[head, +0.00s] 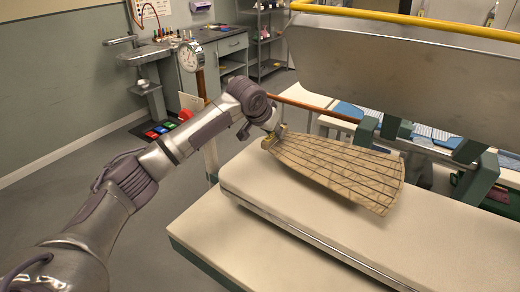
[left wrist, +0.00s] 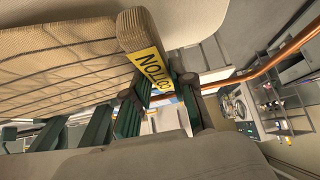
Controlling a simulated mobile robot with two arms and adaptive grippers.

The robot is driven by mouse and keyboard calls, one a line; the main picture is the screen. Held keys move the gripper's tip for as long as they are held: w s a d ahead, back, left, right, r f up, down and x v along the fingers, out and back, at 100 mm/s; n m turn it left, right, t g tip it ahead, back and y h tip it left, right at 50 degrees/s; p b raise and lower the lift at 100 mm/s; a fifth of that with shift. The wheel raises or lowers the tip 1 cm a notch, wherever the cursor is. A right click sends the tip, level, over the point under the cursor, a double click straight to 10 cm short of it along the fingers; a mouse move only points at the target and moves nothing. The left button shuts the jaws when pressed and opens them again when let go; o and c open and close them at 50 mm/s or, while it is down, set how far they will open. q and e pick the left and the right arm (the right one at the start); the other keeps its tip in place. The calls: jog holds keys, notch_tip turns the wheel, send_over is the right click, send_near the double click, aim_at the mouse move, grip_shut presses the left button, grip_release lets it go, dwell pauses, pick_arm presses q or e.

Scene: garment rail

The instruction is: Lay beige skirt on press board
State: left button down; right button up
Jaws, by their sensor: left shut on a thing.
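I cannot tell how much of the skirt touches the board. In the left wrist view the skirt (left wrist: 60,60) fills the upper left, with a yellow label (left wrist: 143,68) reading COTTON on its waist end. My right gripper is not in view.
A large grey metal press head (head: 400,75) with a yellow rail (head: 410,20) stands behind the board. A round gauge (head: 190,56) on a post stands left of it. A workbench (head: 180,50) is at the back left. The board's front is clear.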

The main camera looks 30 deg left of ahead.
pick_arm(q)
jog(key=a+f, duration=0.1)
jog(key=s+a+f, duration=0.1)
jog(key=a, duration=0.1)
jog(key=a+f, duration=0.1)
jog(key=a, duration=0.1)
jog(key=shift+s+p, duration=0.25)
jog(key=shift+p, duration=0.15)
jog(key=shift+s+a+f, duration=0.1)
jog(key=shift+a+f, duration=0.25)
jog(key=shift+a, duration=0.05)
jog(key=shift+f+p, duration=0.5)
jog(key=shift+f, duration=1.45)
jog(key=c, duration=1)
grip_release()
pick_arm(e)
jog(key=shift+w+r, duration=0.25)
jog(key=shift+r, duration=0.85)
pick_arm(q)
jog(key=shift+r, duration=0.1)
jog(key=b+v, duration=0.1)
jog(key=v, duration=1.1)
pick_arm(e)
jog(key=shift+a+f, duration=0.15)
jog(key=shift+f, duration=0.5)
